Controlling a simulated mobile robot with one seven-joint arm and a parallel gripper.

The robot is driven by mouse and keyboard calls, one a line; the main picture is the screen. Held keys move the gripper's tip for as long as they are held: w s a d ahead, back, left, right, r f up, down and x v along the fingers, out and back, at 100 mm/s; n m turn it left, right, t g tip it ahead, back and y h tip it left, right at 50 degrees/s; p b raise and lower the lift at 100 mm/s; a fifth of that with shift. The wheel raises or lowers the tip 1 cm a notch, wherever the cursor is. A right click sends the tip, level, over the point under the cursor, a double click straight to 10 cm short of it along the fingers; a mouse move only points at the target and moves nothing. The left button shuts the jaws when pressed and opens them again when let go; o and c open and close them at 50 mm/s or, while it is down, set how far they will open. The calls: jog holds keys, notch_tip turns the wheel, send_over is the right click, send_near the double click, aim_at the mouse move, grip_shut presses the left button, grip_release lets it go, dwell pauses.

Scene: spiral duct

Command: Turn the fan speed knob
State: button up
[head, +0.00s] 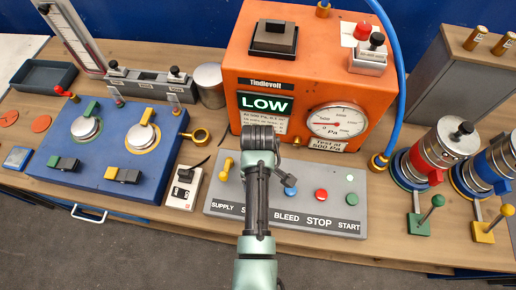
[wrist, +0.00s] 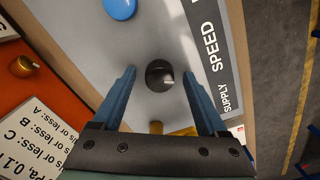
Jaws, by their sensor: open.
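The fan speed knob (wrist: 159,75) is a round black knob with a pale pointer mark. It sits on the grey control panel (wrist: 85,35), beside the printed word SPEED. My gripper (wrist: 160,72) is open, with one blue finger on each side of the knob in the wrist view. I see a gap between the knob and each finger, and I cannot tell how far down the fingers reach. In the head view my arm covers the knob and most of the SPEED label on the panel (head: 345,208).
A yellow supply lever (head: 226,168) stands left of my arm, a blue bleed button (head: 290,191) and red stop button (head: 321,195) to its right. The orange tester box (head: 310,75) rises behind the panel. A white device (head: 184,188) lies left of the panel.

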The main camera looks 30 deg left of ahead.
grip_shut()
jog(key=shift+m, duration=0.3)
